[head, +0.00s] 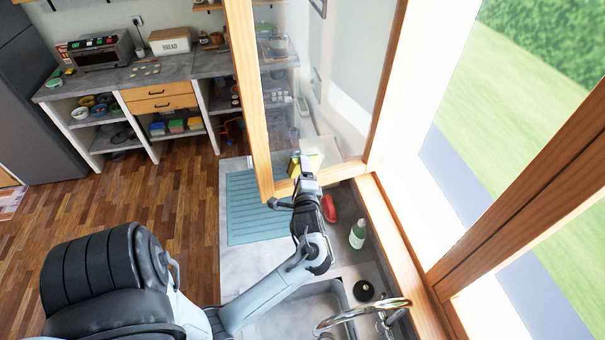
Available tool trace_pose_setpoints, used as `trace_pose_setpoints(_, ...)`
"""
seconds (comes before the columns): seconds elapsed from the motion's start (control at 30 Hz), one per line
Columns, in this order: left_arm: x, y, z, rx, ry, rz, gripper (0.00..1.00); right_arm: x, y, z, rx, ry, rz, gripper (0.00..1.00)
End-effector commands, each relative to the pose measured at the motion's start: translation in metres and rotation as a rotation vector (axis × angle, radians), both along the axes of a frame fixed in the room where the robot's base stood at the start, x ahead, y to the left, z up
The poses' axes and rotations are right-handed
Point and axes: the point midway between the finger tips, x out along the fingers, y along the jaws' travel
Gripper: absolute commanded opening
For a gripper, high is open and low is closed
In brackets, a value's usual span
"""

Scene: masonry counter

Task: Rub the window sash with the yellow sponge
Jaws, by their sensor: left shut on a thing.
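The window sash is a wooden frame (250,95) with a glass pane (335,70), swung open into the room over the counter. My left gripper (305,166) is in front of the lower part of the sash, near its bottom rail. It is shut on the yellow sponge (316,161), which shows partly at the fingertips against the lower glass. The gripper hides part of the sponge, and I cannot tell whether the sponge touches the glass. My right gripper is not in view.
A teal mat (245,215) lies on the counter below the sash. A red item (328,208), a green bottle (357,234), a sink (320,304) and a curved faucet (350,318) are to the right and front. Wooden floor is open at left.

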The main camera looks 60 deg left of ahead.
Motion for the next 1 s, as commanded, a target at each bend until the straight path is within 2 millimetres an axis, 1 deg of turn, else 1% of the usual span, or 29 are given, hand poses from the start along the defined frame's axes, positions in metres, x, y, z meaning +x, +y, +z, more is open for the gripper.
trace_pose_setpoints(0.37,0.001,0.0,0.0,0.0,-0.001,0.001,0.43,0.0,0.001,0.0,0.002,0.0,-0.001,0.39)
trace_pose_setpoints(0.47,0.006,0.001,0.001,0.0,-0.002,0.0,0.43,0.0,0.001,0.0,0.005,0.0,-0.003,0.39)
trace_pose_setpoints(0.8,0.032,0.002,0.0,0.0,-0.001,0.0,0.43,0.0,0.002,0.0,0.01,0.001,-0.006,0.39)
trace_pose_setpoints(1.0,0.039,0.002,0.0,0.0,-0.001,0.0,0.43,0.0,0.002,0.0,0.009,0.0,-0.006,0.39)
